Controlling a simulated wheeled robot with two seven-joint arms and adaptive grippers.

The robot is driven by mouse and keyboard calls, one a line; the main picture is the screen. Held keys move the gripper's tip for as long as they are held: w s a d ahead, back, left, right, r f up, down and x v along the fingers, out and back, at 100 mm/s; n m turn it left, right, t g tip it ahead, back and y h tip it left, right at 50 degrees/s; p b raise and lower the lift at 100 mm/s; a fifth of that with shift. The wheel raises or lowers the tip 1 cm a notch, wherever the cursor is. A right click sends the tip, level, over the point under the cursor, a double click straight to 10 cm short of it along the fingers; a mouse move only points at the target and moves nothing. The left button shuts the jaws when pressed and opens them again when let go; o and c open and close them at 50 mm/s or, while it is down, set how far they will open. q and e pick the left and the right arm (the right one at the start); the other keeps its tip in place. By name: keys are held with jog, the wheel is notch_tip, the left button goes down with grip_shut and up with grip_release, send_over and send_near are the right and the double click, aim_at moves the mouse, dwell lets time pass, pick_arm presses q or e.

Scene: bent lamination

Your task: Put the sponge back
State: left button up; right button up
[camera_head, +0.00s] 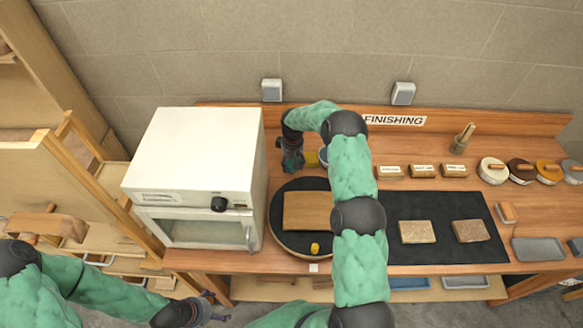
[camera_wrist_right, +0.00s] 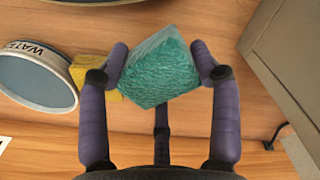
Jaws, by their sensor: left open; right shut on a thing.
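My right gripper (camera_wrist_right: 160,75) is shut on the sponge (camera_wrist_right: 160,68), a teal block with a rough face, held between both fingertips above the wooden bench. In the head view my right gripper (camera_head: 291,163) is at the back of the bench, just right of the white oven; the sponge is hard to make out there. A yellow block (camera_wrist_right: 97,70) lies beside the bowl marked WATER (camera_wrist_right: 38,80), partly behind a finger; it also shows in the head view (camera_head: 311,157). My left gripper (camera_head: 212,306) is open and empty at the bottom, in front of the bench.
The white oven (camera_head: 190,155) stands left of my right gripper. A round dark turntable (camera_head: 279,237) carries a wooden board (camera_head: 308,211) and a small yellow piece (camera_head: 315,249). A black mat (camera_head: 440,245) with two brown blocks lies right of my right arm. Labelled wooden blocks and round tins line the back right.

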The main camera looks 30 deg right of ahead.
aim_at(291, 168)
jog(key=shift+w+f, duration=0.25)
jog(key=shift+f, duration=0.05)
jog(key=shift+w+f+p, duration=0.1)
jog(key=shift+f+p, duration=0.2)
jog(key=shift+f, duration=1.25)
jog(key=shift+f, duration=0.15)
jog(key=o, duration=1)
notch_tip(291, 168, up, 12)
jog(key=shift+r+b, duration=0.15)
jog(key=shift+b, duration=0.4)
